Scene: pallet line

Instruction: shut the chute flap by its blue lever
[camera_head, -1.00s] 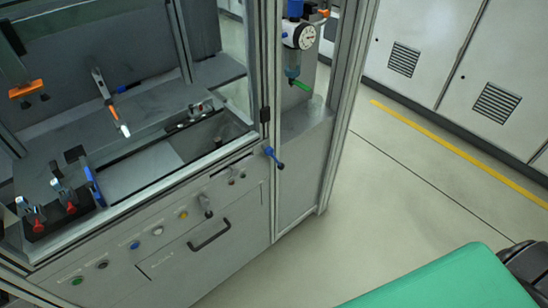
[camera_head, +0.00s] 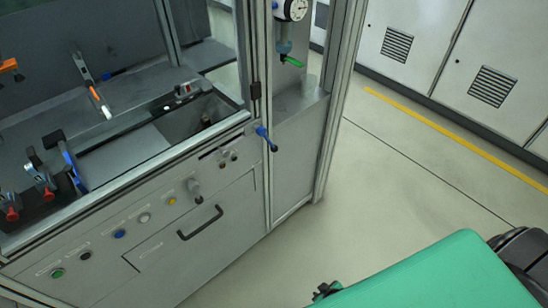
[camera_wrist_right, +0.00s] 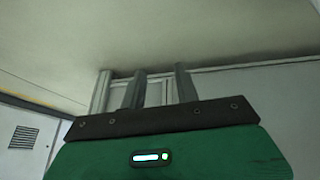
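The blue lever (camera_head: 266,138) sticks out from the front right corner of the grey machine, beside an upright metal post. I cannot make out the chute flap itself or tell how far it stands open. My right gripper's green housing with its dark front bar (camera_wrist_right: 155,120) fills the bottom of the right wrist view. Grey uprights rise behind the bar, and I cannot tell whether any are fingers. The lever cannot be made out in that view. In the head view nothing touches the lever. My left gripper is not in view.
The machine front carries a dark handle (camera_head: 200,222) and several coloured buttons. A pressure gauge (camera_head: 293,8) and a green lever (camera_head: 293,61) sit above right of the blue lever. Clear floor (camera_head: 375,205) lies right of the machine, before grey cabinets (camera_head: 440,60).

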